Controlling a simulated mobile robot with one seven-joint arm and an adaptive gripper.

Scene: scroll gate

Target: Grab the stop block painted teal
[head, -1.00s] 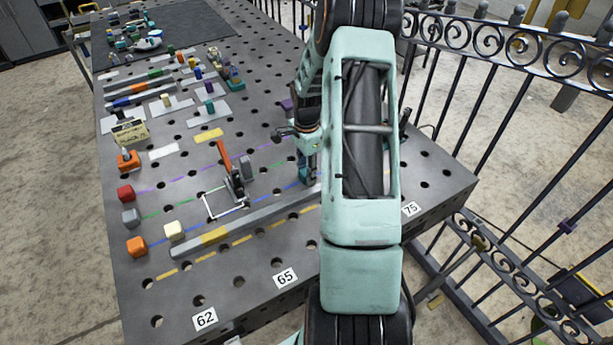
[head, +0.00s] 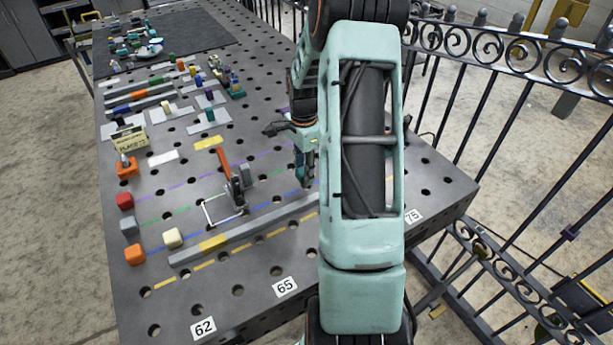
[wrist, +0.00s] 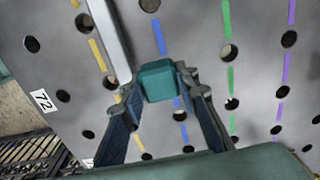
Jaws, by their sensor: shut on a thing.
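The teal stop block (wrist: 157,80) sits between the fingertips of my gripper (wrist: 160,86) in the wrist view. Both fingers touch its sides and are shut on it. Below it is the perforated grey table, near a blue dashed line (wrist: 159,37). I cannot tell whether the block is clear of the table. In the head view my gripper (head: 304,181) points down at the table beside my arm, and the block is hard to make out there.
A long grey bar (head: 270,225) lies left of the gripper. A toggle clamp with an orange handle (head: 225,165) stands near it. Red (head: 124,201), grey (head: 130,226), orange (head: 135,254) and cream (head: 173,238) blocks sit at the left. An iron gate (head: 480,100) stands at the right.

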